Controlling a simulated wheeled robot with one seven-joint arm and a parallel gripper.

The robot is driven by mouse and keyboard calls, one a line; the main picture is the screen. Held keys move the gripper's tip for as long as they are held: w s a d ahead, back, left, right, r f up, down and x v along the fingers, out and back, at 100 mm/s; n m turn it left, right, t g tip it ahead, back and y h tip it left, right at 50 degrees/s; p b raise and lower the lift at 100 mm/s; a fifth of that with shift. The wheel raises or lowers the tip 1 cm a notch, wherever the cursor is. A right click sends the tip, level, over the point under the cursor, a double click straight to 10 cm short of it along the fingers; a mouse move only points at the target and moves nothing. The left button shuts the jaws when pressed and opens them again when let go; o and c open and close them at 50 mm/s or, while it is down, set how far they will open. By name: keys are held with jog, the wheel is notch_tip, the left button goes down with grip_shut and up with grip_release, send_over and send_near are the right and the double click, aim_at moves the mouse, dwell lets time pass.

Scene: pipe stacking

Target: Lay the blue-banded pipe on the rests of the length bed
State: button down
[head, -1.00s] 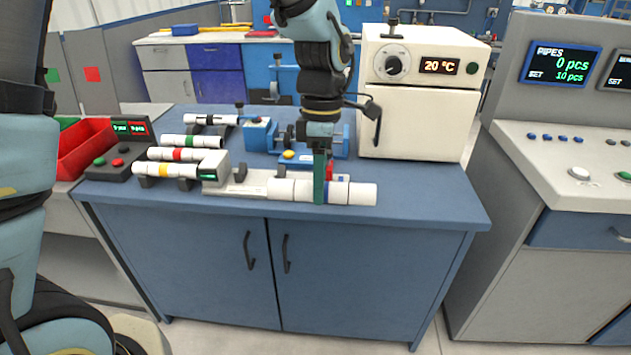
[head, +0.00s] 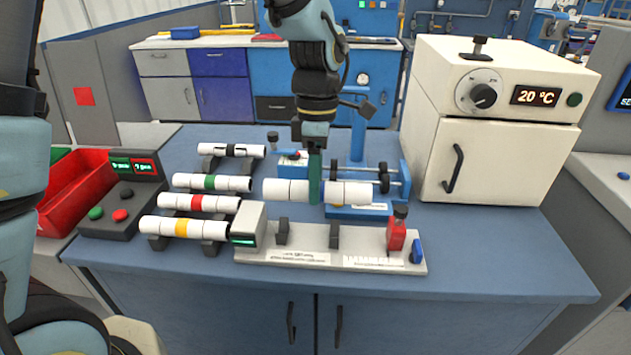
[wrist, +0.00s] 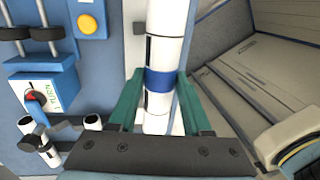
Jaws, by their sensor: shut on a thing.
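The blue-banded pipe is white and shows in the head view (head: 348,193) and the wrist view (wrist: 160,108). My gripper (head: 315,190) is shut around its middle; in the wrist view the green fingers sit either side of the blue band (wrist: 160,79). In the head view the fingers hide the band. The pipe lies level, left to right, and appears raised above the bench. The length bed (head: 300,260) is a pale plate below the pipe in the picture. Its two dark rests (head: 282,233) (head: 334,237) are bare, between a block with a green display (head: 249,226) and a red part (head: 396,236).
Yellow-, red-, green- and black-banded pipes (head: 181,227) (head: 200,203) (head: 211,183) (head: 231,150) lie on supports at the left. A blue device with rollers (head: 343,212) stands behind the held pipe. A cream oven (head: 500,130) stands at the right. The bench front right is clear.

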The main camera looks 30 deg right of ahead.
jog(key=shift+w, duration=0.6)
jog(key=shift+f, duration=0.15)
jog(key=b, duration=0.5)
send_over(312, 240)
jog(key=f, duration=0.5)
jog(key=shift+w+d+f, duration=0.25)
jog(key=shift+w, duration=0.05)
jog(key=shift+f+b, duration=0.75)
jog(key=shift+f, duration=0.9)
jog(key=shift+f, duration=0.45)
jog(key=shift+c, duration=1.3)
grip_release()
notch_tip(312, 240, up, 11)
jog(key=w+d+b, duration=0.1)
jog(key=shift+w, duration=0.15)
